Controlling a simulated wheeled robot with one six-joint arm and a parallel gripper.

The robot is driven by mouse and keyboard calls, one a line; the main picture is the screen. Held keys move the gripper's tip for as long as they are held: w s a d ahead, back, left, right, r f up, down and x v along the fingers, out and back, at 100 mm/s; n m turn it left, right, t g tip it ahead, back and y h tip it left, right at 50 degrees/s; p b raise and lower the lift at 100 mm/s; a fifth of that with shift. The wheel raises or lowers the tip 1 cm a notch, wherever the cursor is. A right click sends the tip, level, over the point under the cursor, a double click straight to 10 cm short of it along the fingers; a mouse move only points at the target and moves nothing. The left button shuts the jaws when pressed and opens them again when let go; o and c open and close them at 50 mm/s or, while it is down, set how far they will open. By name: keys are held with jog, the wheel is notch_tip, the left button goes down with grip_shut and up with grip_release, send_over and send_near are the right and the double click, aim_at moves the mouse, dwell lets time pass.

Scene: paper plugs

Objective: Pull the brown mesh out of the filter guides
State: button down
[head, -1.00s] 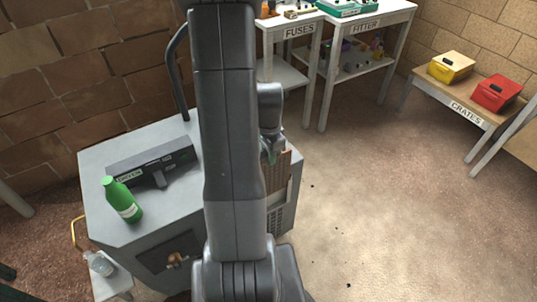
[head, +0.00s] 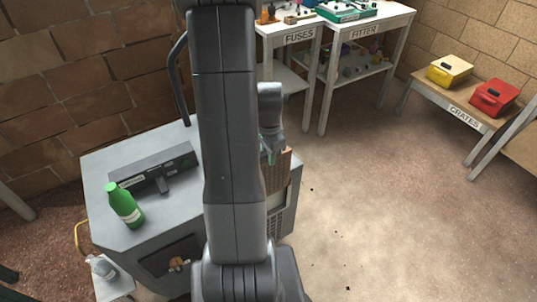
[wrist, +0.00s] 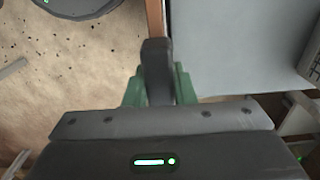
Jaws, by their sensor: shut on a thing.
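The brown mesh (head: 280,174) stands upright at the right side of the grey cabinet (head: 140,233) in the head view. In the wrist view its brown edge (wrist: 155,18) runs up from a dark grip piece (wrist: 156,70). My gripper (head: 270,150) is shut on that piece at the mesh's top, and its green fingers (wrist: 158,88) press it from both sides. My arm hides part of the mesh and cabinet. The filter guides cannot be made out clearly, so I cannot tell how much of the mesh sits in them.
A green bottle (head: 125,205) and a dark labelled device (head: 153,168) are on the cabinet top. The fuses table (head: 300,37), fitter table (head: 365,30) and crates bench (head: 462,108) stand behind. The floor (head: 380,200) to the right is mostly clear.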

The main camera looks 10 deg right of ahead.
jog(key=shift+r+p, duration=1.55)
jog(key=shift+r, duration=0.95)
jog(key=shift+r+p, duration=1.15)
jog(key=shift+r, duration=0.25)
jog(key=shift+s+f, duration=0.1)
